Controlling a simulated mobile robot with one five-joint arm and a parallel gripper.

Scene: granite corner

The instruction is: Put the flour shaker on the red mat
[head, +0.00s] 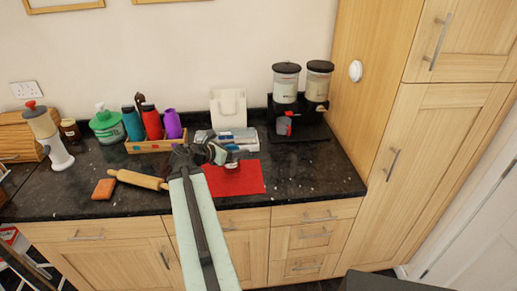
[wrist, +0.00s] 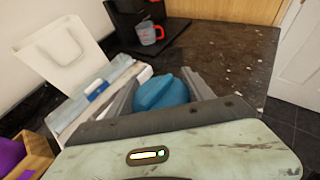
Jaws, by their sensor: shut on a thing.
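The red mat (head: 248,184) lies flat on the dark worktop, partly covered by my arm in the head view. My gripper (head: 222,153) is over the mat's back left part. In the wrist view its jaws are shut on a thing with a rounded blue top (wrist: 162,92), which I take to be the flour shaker. In the head view the gripper mostly hides the held thing; a small pale part shows near the mat, and I cannot tell whether it touches the mat. The mat is not visible in the wrist view.
A dispenser (head: 286,84) and grey mug (wrist: 148,34) stand at the back right. A rolling pin (head: 140,180) lies left.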

